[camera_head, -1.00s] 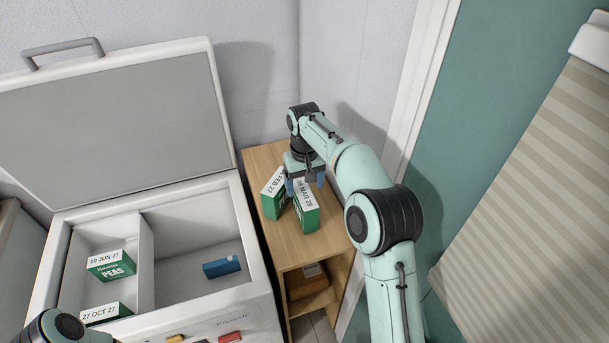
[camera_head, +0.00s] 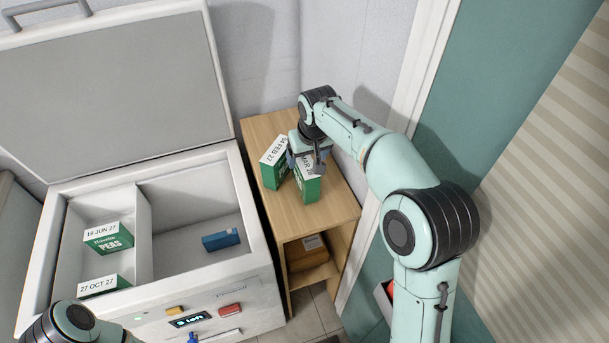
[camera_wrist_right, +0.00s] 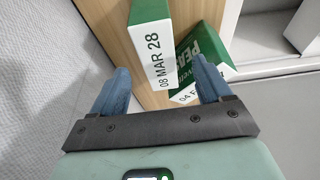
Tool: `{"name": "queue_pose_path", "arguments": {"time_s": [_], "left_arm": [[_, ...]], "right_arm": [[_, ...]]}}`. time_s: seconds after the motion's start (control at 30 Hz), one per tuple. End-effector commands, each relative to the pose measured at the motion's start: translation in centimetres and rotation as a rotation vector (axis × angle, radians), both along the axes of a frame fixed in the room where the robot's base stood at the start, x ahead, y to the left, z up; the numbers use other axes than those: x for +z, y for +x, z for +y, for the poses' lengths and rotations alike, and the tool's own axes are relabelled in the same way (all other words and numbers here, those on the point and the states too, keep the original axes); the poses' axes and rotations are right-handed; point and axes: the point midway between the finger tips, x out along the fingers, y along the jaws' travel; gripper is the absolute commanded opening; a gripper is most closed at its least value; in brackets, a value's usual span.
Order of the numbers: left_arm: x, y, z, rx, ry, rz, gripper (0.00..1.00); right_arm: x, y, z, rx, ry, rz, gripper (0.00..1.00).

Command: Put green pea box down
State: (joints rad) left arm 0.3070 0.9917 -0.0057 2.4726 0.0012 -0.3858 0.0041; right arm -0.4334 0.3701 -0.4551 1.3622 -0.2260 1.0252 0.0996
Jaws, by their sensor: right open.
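A green pea box with a white top dated 08 MAR 28 (camera_wrist_right: 153,52) stands on the wooden cabinet top; it also shows in the head view (camera_head: 307,185), partly hidden by my right gripper. My right gripper (camera_head: 306,160) is open over it, and in the right wrist view its blue fingers (camera_wrist_right: 161,68) lie apart on either side of the box's end. A second green box dated 04 FEB 27 (camera_head: 273,162) stands close to its left; it shows beside the right finger in the wrist view (camera_wrist_right: 203,52). My left gripper is out of view; only part of that arm shows at bottom left.
An open white chest freezer (camera_head: 258,240) stands left of the cabinet (camera_head: 337,208). Its left compartment holds pea boxes dated 19 JUN 27 (camera_head: 108,240) and 27 OCT 27 (camera_head: 104,287); the right one holds a blue box (camera_head: 221,240). A wall is close behind the cabinet.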

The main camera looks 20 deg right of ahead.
Motion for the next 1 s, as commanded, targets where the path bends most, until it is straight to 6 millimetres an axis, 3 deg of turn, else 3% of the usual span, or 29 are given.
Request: {"name": "queue_pose_path", "arguments": {"time_s": [0.1, 0.37, 0.6, 1.0], "left_arm": [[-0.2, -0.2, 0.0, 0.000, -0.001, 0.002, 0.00], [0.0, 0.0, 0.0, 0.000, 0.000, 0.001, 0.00], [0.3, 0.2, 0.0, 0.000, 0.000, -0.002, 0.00], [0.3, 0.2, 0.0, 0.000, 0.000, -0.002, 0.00]], "right_arm": [[-1.9, 0.5, -0.1, 0.000, -0.001, 0.004, 0.78], [-3.7, 1.3, -0.2, -0.001, -0.002, 0.004, 0.78], [-6.9, 2.7, -0.3, 0.000, 0.000, 0.003, 0.78], [-7.6, 2.9, -0.3, 0.000, 0.000, 0.001, 0.78]]}}
